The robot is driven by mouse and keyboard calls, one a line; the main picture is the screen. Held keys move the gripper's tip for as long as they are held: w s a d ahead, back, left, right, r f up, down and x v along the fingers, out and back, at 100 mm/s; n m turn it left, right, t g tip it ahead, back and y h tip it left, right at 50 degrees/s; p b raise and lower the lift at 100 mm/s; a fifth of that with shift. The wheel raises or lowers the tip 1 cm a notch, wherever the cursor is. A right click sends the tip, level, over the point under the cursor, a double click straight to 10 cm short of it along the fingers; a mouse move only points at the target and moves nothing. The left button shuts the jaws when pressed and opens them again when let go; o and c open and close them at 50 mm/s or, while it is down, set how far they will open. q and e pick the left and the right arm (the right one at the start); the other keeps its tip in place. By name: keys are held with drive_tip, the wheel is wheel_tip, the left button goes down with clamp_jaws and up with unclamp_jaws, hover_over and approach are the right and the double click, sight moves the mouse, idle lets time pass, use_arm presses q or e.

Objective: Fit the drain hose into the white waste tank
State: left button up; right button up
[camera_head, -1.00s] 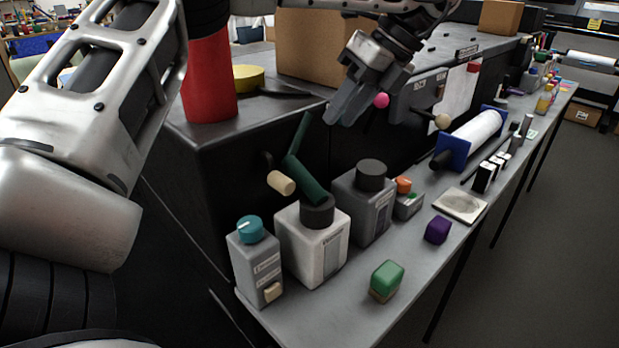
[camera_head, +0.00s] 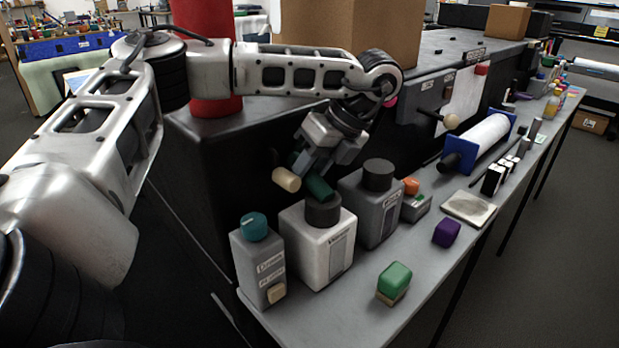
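The white waste tank (camera_head: 308,247) stands upright on the grey bench, with a black neck (camera_head: 322,212) on top. The dark green drain hose (camera_head: 318,187) shows as a short piece just above and behind that neck. Its upper part is hidden by my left gripper (camera_head: 322,164), and I cannot tell whether its lower end is in the neck. My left gripper is over the hose with its fingers either side of it; whether they press on it is unclear. My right gripper is not in view.
A grey bottle (camera_head: 370,215) with a black cap stands right of the tank, and a grey box with a teal knob (camera_head: 258,265) stands left. A beige knob (camera_head: 286,180) juts from the dark machine. Green (camera_head: 394,280) and purple (camera_head: 446,232) blocks sit in front.

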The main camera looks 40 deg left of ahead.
use_arm(q)
clamp_jaws()
